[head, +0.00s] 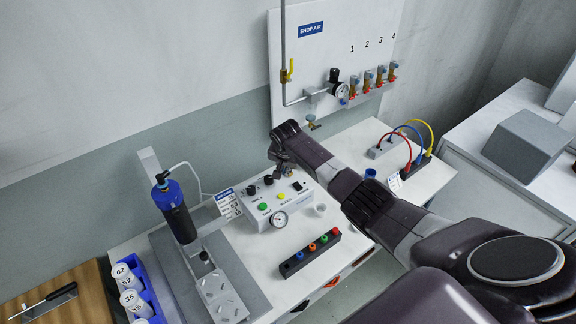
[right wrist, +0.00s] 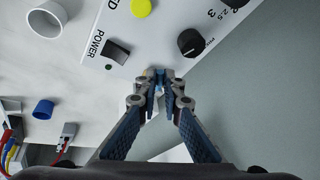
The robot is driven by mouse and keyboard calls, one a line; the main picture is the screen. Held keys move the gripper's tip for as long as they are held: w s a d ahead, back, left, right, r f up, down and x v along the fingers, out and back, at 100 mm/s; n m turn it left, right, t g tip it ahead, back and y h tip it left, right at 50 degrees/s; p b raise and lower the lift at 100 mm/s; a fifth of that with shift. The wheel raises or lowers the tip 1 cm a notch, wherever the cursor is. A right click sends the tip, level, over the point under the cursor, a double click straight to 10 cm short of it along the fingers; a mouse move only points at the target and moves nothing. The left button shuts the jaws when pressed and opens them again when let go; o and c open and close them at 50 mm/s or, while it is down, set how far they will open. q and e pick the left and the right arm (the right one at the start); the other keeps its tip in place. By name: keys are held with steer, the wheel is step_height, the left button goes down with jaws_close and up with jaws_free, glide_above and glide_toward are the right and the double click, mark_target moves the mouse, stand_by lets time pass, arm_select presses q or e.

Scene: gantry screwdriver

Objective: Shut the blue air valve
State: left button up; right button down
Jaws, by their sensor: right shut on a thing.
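My right gripper (head: 283,168) is above the back edge of the white control box (head: 262,217). In the right wrist view its fingertips (right wrist: 158,77) are together at the edge of the box, closed on a small blue part, which looks like the blue air valve. The fingers hide most of it, so its handle angle cannot be told. A yellow valve handle (head: 290,70) sits on the wall pipe, well above the gripper. My left gripper is not in view.
The box carries knobs, a gauge (head: 279,219) and a power switch (right wrist: 117,51). A blue and black screwdriver (head: 175,212) hangs on a stand at left. Numbered wall valves (head: 367,82), a blue cup (head: 370,173) and coloured cables (head: 410,138) are nearby.

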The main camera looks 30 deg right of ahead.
steer(key=shift+w+a+f+m+h+b, duration=0.15)
steer(key=shift+w+a+m+h+b, duration=0.25)
steer(key=shift+m, duration=0.6)
steer(key=m+b, duration=0.1)
steer(key=b, duration=0.1)
steer(key=w+m+g+h+b, duration=0.1)
steer(key=m+b, duration=0.1)
steer(key=b, duration=0.1)
steer(key=shift+w+a+f+m+b, duration=0.1)
steer(key=shift+w+a+m+b, duration=0.05)
steer(key=shift+a+m+b, duration=0.2)
steer(key=shift+w+r+m+g+b, duration=0.3)
steer(key=shift+m+g+b, duration=0.35)
steer(key=shift+b, duration=0.5)
steer(key=c, duration=2.1)
jaws_free()
steer(key=shift+d, duration=0.1)
steer(key=v, duration=1.2)
steer(key=shift+s+a+f, duration=0.1)
steer(key=shift+s+a, duration=0.1)
steer(key=shift+s, duration=0.05)
